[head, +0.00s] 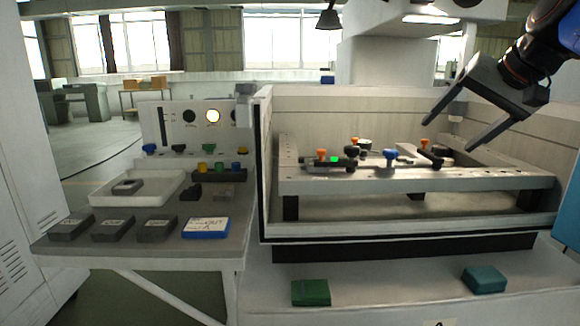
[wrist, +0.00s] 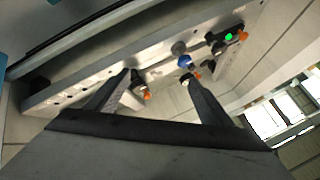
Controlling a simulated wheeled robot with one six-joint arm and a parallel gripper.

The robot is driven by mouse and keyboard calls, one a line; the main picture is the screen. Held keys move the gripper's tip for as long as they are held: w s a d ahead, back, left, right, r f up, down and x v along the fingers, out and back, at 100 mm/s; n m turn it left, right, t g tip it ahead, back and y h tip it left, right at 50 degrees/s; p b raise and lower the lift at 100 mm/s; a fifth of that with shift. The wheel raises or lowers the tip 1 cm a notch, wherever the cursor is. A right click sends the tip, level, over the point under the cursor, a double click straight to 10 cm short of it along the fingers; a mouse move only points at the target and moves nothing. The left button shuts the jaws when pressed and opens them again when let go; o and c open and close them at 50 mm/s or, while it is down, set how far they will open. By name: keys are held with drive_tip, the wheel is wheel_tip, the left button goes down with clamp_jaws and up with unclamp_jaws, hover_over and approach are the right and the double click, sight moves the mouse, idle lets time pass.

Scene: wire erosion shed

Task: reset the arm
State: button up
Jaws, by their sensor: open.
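My gripper (head: 446,132) is at the upper right of the head view, raised above the right side of the machine's work frame (head: 470,182). Its two grey fingers are spread apart with nothing between them. In the wrist view my gripper (wrist: 160,80) also shows open, with clamps beyond the fingertips and apart from them as far as I can tell. The frame carries clamps with orange and blue knobs, including a blue knob (head: 390,154), and a part with a green lit spot (head: 334,159).
A side table (head: 150,255) at left holds a white tray (head: 108,187) with a grey block, several dark labelled blocks and a blue-edged card (head: 206,228). A green block (head: 311,292) and a teal block (head: 484,279) lie on the front ledge. The tank wall (head: 262,150) stands between table and frame.

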drive_tip(key=s+a+f+n+g+h, duration=0.1)
drive_tip(key=s+a+f+n, duration=0.1)
drive_tip(key=s+f, duration=0.75)
drive_tip(key=s+a+f+n+g, duration=0.1)
drive_tip(key=s+f, duration=0.3)
drive_tip(key=f, duration=1.1)
drive_tip(key=s+a+f+n+g+h, duration=0.1)
drive_tip(key=s+a+f+n, duration=0.1)
drive_tip(key=s+f, duration=0.75)
drive_tip(key=w+d+r+m+t+h, duration=0.2)
drive_tip(key=w+d+r+t, duration=0.3)
drive_tip(key=w+r, duration=0.7)
drive_tip(key=w+d+r+m+t+h, duration=0.15)
drive_tip(key=w+d+r+t, duration=0.3)
drive_tip(key=w+r, duration=0.75)
drive_tip(key=w+d+r+t, duration=0.2)
drive_tip(key=d+r+t, duration=0.15)
drive_tip(key=r, duration=0.75)
drive_tip(key=w+d+r+t, duration=0.2)
drive_tip(key=r+t, duration=0.3)
drive_tip(key=r, duration=0.5)
drive_tip(key=w+d+r+t, duration=0.3)
drive_tip(key=r+t, duration=0.1)
drive_tip(key=r, duration=0.7)
drive_tip(key=shift+n+y, duration=0.45)
drive_tip(key=x, duration=1.6)
drive_tip(key=shift+w+a+r, duration=0.2)
drive_tip(key=shift+w+a, duration=0.05)
drive_tip(key=shift+w, duration=0.15)
